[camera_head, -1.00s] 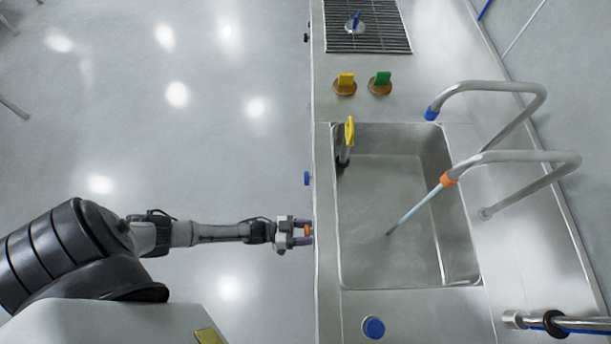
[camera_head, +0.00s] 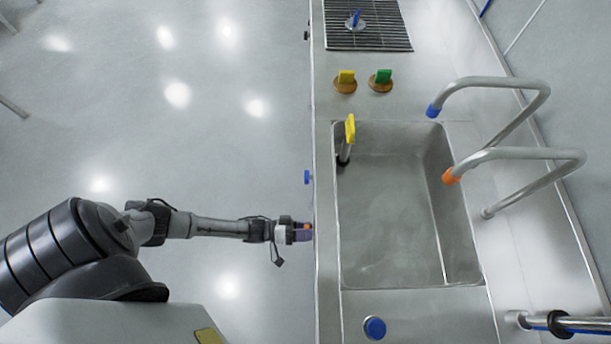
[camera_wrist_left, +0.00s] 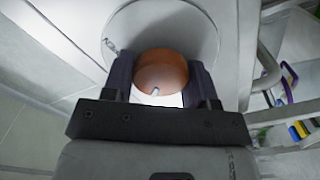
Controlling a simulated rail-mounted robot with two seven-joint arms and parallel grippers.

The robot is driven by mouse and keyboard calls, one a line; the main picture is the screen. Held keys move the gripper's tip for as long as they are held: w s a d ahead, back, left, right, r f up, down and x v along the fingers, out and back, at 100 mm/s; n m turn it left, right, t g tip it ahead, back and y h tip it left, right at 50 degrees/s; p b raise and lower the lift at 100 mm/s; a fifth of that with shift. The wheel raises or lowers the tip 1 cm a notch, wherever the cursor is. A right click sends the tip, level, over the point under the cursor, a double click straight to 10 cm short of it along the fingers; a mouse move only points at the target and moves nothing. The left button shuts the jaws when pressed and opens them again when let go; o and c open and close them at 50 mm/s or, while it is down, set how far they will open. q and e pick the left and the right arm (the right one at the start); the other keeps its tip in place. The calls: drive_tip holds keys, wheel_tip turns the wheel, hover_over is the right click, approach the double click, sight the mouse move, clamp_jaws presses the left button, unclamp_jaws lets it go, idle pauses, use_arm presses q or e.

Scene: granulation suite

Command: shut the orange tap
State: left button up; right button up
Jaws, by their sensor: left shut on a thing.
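The orange tap is a round knob on the front of the sink unit. It fills the middle of the left wrist view (camera_wrist_left: 162,68), in front of a round pale plate (camera_wrist_left: 205,30). My left gripper (camera_head: 303,232) is at the unit's front edge, its two dark fingers on either side of the knob, shut on it. In the head view the gripper mostly hides the knob. The spout with the orange tip (camera_head: 451,177) hangs over the sink basin (camera_head: 400,230), and no water stream shows from it. My right gripper is not in view.
A blue-tipped spout (camera_head: 433,111) stands beside the orange-tipped one. A blue knob (camera_head: 308,177) sits on the front edge farther along. The floor left of the unit is clear.

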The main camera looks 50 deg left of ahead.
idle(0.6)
use_arm(q)
drive_tip(key=o, duration=0.9)
drive_tip(key=b+v, duration=0.1)
drive_tip(key=v, duration=1.2)
drive_tip(key=shift+s+a, duration=0.25)
drive_tip(key=shift+s, duration=0.05)
